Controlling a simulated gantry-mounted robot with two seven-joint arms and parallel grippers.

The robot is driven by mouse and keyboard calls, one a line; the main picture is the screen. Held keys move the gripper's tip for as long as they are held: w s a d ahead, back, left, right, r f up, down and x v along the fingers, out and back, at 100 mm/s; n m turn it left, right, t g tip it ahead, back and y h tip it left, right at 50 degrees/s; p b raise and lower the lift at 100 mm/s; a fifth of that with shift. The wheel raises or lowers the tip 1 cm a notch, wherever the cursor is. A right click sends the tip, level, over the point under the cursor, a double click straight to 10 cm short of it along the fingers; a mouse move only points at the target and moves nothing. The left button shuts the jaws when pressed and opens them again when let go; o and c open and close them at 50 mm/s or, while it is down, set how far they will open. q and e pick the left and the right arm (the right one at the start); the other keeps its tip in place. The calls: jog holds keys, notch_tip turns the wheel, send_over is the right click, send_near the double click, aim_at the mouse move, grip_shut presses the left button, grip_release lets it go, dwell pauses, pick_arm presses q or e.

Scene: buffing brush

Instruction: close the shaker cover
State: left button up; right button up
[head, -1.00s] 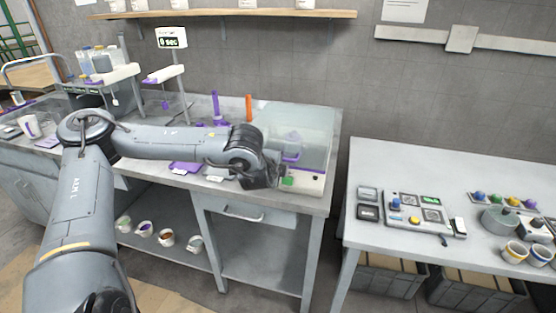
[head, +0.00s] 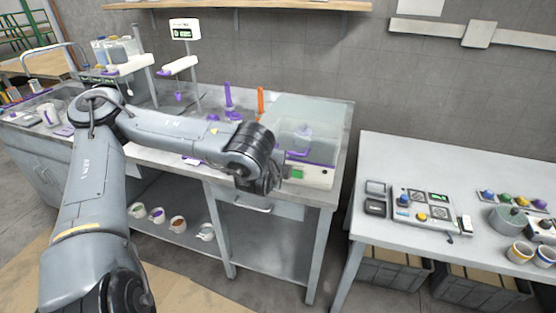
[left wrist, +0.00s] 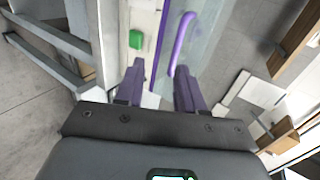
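The shaker (head: 318,177) stands at the right end of the left bench. It has a white base, a green button and a clear cover (head: 320,120) with purple trim. A vessel with purple parts shows through the cover. My arm hides the left side, and I cannot tell how far the cover is open. My left gripper (head: 270,182) is just left of the green button at the bench's front edge. In the left wrist view, its two purple fingers (left wrist: 160,88) are apart and empty. A curved purple handle (left wrist: 180,42) and the green button (left wrist: 137,39) lie beyond the fingertips. My right gripper is out of view.
An orange upright tool (head: 261,100) and a purple one (head: 228,97) stand behind my forearm. A second table (head: 400,245) with a control panel (head: 425,207) stands to the right across a gap. Several cups sit on the lower shelf (head: 190,233).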

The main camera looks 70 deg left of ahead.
pick_arm(q)
jog(key=shift+r+v, duration=0.25)
jog(key=shift+v, duration=1.25)
jog(key=shift+w+a, duration=0.1)
jog(key=shift+a, duration=0.05)
